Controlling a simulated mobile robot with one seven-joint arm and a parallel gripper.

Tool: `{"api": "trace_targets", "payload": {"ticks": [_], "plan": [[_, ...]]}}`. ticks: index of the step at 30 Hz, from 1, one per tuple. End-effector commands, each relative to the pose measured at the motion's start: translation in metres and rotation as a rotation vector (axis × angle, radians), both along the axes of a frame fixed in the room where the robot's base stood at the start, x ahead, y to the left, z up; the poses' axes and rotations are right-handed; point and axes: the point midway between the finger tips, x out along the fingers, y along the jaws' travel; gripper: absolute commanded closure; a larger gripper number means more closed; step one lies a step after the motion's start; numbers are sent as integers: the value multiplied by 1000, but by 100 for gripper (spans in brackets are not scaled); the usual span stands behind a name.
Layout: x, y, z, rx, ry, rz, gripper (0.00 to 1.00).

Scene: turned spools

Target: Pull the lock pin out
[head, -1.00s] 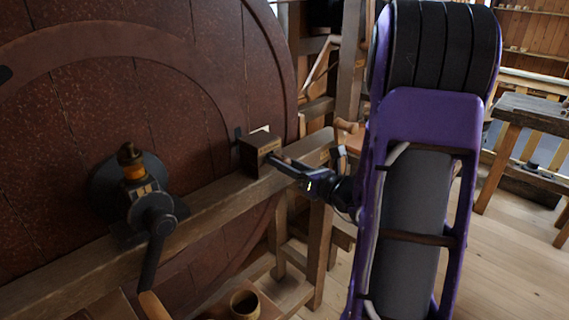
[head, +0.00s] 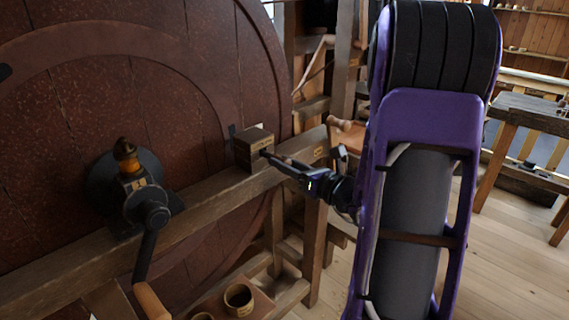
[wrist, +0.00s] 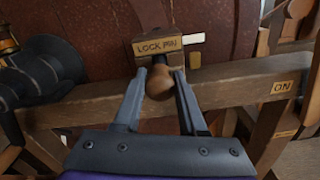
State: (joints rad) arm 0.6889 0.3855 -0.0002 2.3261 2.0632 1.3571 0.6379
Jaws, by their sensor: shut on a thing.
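The lock pin's rounded brown wooden knob (wrist: 159,84) sits between the fingers of my gripper (wrist: 160,76) in the wrist view. My gripper is shut on it. Just beyond is a wooden block labelled LOCK PIN (wrist: 157,47), mounted on a beam. In the head view my gripper (head: 270,157) reaches from the right to the front of the same block (head: 253,146). The knob is hidden by the fingers there.
A large reddish-brown wheel (head: 180,90) stands behind the wooden beam (head: 215,184). A crank with a wooden handle (head: 152,302) is at the left. A pale strip (wrist: 193,38) shows beside the block. A wooden cup (head: 239,299) stands below. Open floor lies at the right.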

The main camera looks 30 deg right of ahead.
Motion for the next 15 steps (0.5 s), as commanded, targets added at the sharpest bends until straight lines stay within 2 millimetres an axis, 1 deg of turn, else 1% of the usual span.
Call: {"api": "trace_targets", "payload": {"ticks": [12, 13, 15], "plan": [[-2, -1, -1, 1, 3, -2, 100], [-2, -1, -1, 1, 4, -2, 56], [-1, -1, -1, 1, 3, -2, 43]]}}
